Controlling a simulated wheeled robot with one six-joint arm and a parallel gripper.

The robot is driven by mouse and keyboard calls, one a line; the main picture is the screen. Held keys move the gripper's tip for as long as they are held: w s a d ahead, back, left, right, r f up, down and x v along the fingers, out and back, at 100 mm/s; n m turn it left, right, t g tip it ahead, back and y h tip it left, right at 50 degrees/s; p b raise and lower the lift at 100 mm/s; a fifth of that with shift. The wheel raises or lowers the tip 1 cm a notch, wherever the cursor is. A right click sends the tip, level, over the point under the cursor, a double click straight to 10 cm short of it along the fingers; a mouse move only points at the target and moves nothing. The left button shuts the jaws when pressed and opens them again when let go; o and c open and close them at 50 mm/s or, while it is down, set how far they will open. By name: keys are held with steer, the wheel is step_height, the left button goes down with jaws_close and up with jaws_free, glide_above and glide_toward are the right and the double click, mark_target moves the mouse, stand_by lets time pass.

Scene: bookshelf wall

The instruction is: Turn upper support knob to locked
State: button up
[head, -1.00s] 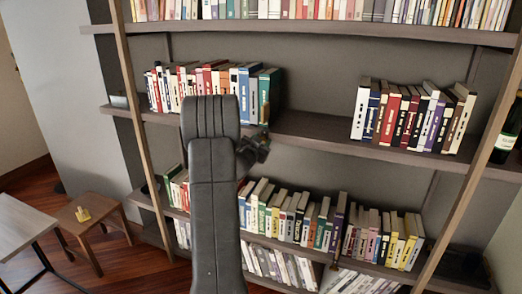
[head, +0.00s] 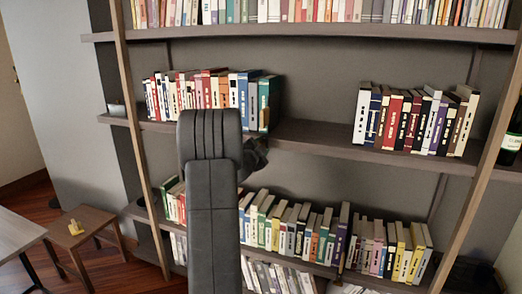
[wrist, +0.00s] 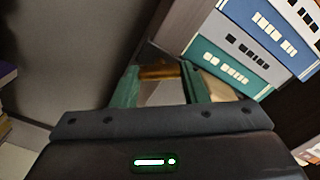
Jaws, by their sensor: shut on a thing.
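In the wrist view, my gripper (wrist: 160,82) has two green fingers closed on a small brass-brown piece (wrist: 158,72), which appears to be the upper support knob. Its lower part is hidden between the fingers, and I cannot read its turn position. In the head view my gripper (head: 257,155) is a dark shape just right of my arm, at the edge of the middle shelf (head: 320,135). A narrow olive-brown upright piece (head: 264,115) stands above it, against the right end of the book row.
Blue, grey and teal books (wrist: 236,66) lie close to the right of my fingers in the wrist view. Another book row (head: 415,118) stands further right, with bare shelf between. A lower row (head: 300,228) sits beneath. A stool (head: 85,225) stands at lower left.

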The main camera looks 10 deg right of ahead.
stand_by(0.4)
steer(key=o, duration=1)
steer(key=b+v, duration=0.1)
steer(key=v, duration=1.3)
steer(key=shift+b, duration=0.4)
steer(key=shift+w, duration=0.1)
steer(key=p+x, duration=0.2)
steer(key=x, duration=1.1)
steer(key=shift+w+d, duration=0.3)
